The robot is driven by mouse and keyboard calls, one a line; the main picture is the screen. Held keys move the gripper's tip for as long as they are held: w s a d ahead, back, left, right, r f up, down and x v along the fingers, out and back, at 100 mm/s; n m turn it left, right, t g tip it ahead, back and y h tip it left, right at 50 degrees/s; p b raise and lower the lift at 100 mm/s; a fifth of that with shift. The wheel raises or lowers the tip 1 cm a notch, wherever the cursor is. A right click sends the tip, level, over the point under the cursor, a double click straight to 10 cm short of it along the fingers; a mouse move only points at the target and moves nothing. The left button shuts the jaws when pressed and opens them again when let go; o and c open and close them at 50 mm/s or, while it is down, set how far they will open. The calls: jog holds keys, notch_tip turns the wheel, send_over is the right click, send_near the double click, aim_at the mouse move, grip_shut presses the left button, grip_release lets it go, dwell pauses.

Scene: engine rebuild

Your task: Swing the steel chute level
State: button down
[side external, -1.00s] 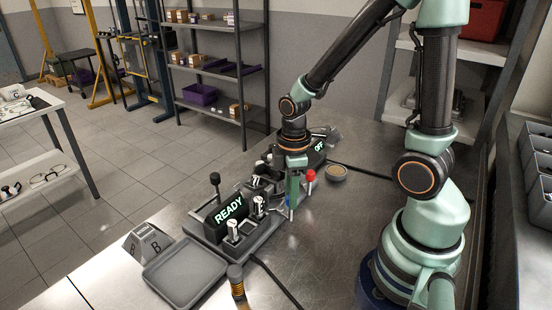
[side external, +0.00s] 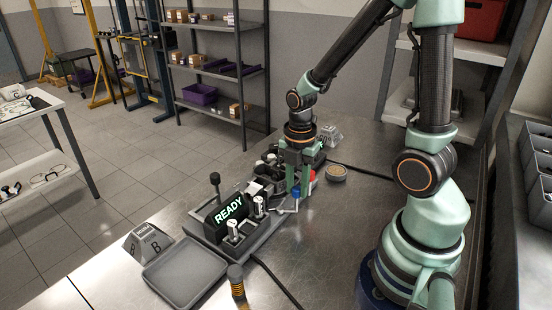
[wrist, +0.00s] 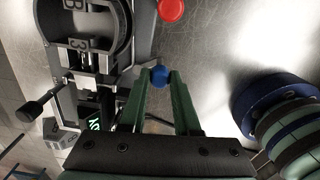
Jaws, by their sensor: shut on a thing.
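My gripper (side external: 297,188) points down over the far side of the bench fixture, its green fingers closed on a blue knob (side external: 295,193). In the wrist view the blue knob (wrist: 159,76) sits between the fingertips of my gripper (wrist: 160,80). A pale steel piece (side external: 286,208), perhaps part of the chute, shows just below the fingers. The wrist view also shows steel parts (wrist: 98,62) left of the knob. I cannot tell the chute's tilt, and the fingers hide part of it.
A red knob (wrist: 171,9) is close beyond my fingertips. The fixture carries a lit READY display (side external: 229,208) and a black-knobbed lever (side external: 215,178). A grey tray (side external: 186,273) and a box marked B (side external: 148,243) lie in front.

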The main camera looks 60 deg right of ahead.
jog(key=shift+w+d+n, duration=0.1)
jog(key=shift+d+n, duration=0.1)
jog(key=shift+n, duration=0.4)
jog(key=c, duration=0.6)
grip_release()
jog(key=shift+r, duration=0.1)
notch_tip(320, 180, up, 12)
